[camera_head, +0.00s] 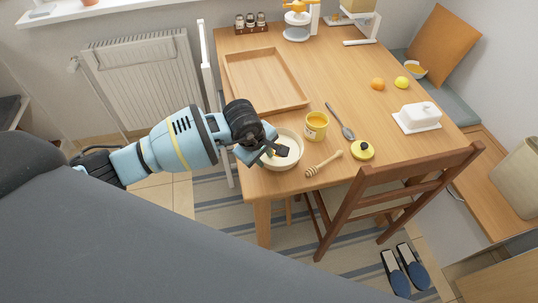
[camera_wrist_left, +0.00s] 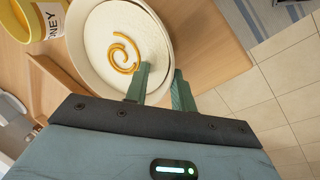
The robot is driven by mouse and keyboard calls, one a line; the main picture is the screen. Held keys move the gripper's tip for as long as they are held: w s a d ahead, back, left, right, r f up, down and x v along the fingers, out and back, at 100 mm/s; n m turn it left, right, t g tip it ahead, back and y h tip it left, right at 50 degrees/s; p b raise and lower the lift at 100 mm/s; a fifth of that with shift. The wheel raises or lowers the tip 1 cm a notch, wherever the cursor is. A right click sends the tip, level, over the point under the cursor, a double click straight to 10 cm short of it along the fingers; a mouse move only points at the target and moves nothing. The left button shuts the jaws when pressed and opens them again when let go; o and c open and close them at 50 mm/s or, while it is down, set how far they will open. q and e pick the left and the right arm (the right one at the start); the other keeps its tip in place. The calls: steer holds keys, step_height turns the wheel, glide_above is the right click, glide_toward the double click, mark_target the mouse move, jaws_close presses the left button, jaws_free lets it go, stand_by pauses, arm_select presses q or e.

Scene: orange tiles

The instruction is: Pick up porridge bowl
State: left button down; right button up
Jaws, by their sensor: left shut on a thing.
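The porridge bowl (camera_head: 291,161) is a cream bowl at the table's near left edge. In the left wrist view the porridge bowl (camera_wrist_left: 105,50) shows pale porridge with a golden honey swirl on top. My left gripper (camera_head: 270,151) is at the left side of the bowl and covers part of it. In the left wrist view my left gripper (camera_wrist_left: 163,72) has one green finger inside the bowl and one outside, shut on the rim. I cannot tell whether the bowl's base is clear of the table. My right gripper is not in view.
A honey jar (camera_head: 315,127) stands just right of the bowl, with a honey dipper (camera_head: 325,164), spoon (camera_head: 341,122) and yellow lid (camera_head: 362,151) nearby. A wooden tray (camera_head: 296,102) lies behind. A chair (camera_head: 390,178) stands at the near side. The table's middle is clear.

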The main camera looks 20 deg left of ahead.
arm_select(q)
steer(key=shift+s+f, duration=0.3)
steer(key=shift+f, duration=0.15)
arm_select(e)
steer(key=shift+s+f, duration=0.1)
arm_select(q)
steer(key=shift+w+r, duration=0.1)
steer(key=shift+r, duration=0.5)
steer(key=r, duration=0.2)
steer(key=shift+w+r, duration=0.2)
steer(key=shift+r, duration=0.1)
steer(key=s+d+r, duration=0.1)
steer(key=s+d, duration=0.1)
steer(key=s, duration=1.4)
steer(key=shift+r, duration=0.35)
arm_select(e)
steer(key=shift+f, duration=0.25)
arm_select(q)
steer(key=shift+a, duration=0.1)
